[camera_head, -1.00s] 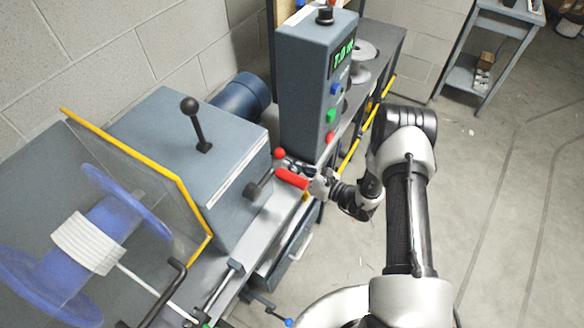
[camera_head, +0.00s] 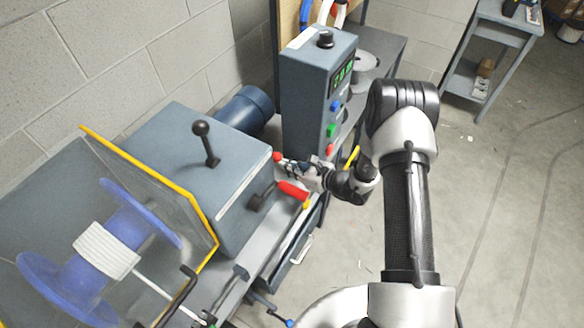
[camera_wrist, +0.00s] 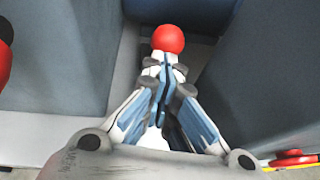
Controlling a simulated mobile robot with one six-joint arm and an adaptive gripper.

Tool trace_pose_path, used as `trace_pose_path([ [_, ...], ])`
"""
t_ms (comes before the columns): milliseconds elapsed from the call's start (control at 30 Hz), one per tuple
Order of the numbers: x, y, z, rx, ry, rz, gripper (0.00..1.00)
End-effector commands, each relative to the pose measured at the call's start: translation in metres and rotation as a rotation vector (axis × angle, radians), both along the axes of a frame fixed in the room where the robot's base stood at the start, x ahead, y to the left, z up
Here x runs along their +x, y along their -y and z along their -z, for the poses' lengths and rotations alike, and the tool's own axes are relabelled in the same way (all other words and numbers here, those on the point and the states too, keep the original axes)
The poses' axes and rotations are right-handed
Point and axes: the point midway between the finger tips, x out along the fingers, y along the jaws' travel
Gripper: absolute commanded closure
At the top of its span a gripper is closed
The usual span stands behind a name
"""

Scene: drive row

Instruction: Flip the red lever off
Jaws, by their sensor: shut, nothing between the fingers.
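A red ball knob (camera_head: 277,156) stands between the grey headstock and the control box. It also shows in the wrist view (camera_wrist: 168,38), straight beyond my fingertips. A lever with a red sleeve (camera_head: 292,190) sticks out from a dark hub on the headstock's side, just below the knob. Part of a red shape, likely this sleeve, shows at the left edge of the wrist view (camera_wrist: 4,60). My gripper (camera_head: 287,164) is shut and empty, its tips (camera_wrist: 166,66) close to the ball. I cannot tell whether they touch. The ball's stem is hidden by the fingers.
The control box (camera_head: 310,100) with a green display and coloured buttons stands just behind my gripper. A black-knobbed lever (camera_head: 207,143) rises from the headstock (camera_head: 180,150). A yellow-edged clear guard (camera_head: 150,170) covers a blue spool at left. Open floor lies at right.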

Motion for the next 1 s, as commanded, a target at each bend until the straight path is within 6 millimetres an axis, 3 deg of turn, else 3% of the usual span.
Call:
trace_pose_path([
  [33,0.004,-0.006,-0.019,-0.039,-0.017,-0.005,1.00],
  [400,0.023,-0.037,-0.058,-0.332,-0.210,-0.006,1.00],
  [633,0.035,-0.054,-0.069,-0.474,-0.303,-0.005,1.00],
  [1000,0.049,-0.075,-0.076,-0.463,-0.306,0.000,1.00],
])
